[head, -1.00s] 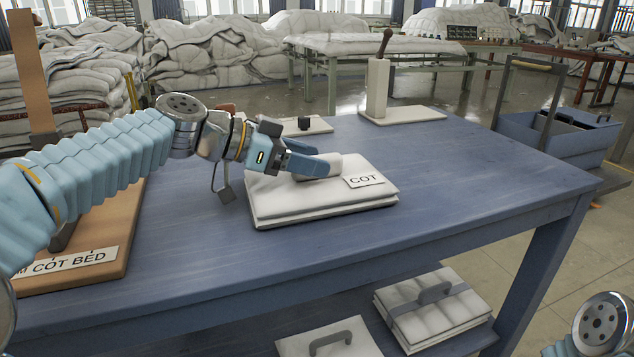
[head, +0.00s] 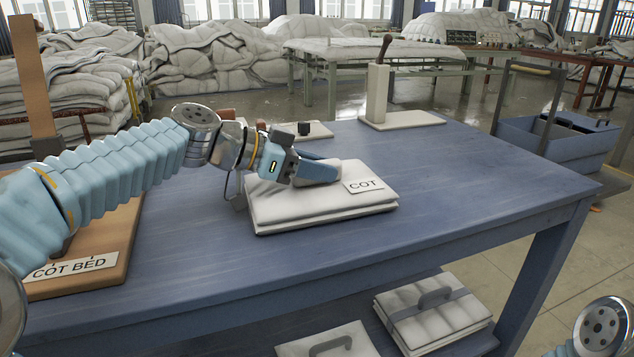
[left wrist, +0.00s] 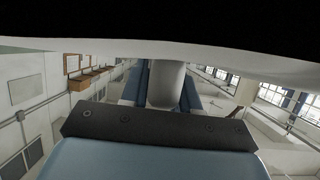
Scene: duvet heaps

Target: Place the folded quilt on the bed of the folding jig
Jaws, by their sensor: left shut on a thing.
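The folded quilt (head: 310,212) is a thick white folded block with a COT label, in the middle of the blue table in the head view. My left gripper (head: 322,172) is at its top and shut on its pale rounded grip. In the left wrist view the grip (left wrist: 166,85) stands between the blue fingers, with a white surface across the top. I cannot tell whether the quilt is clear of the table. The folding jig's wooden bed (head: 112,258), labelled COT BED, is at the left, partly hidden by my left arm. My right gripper is out of view.
A pale stand with an upright block (head: 378,92) is at the table's back. A small pale board (head: 318,130) lies behind the quilt. Strapped quilts (head: 435,310) lie on the lower shelf. A blue bin (head: 560,135) stands right. The table's right side (head: 480,165) is clear.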

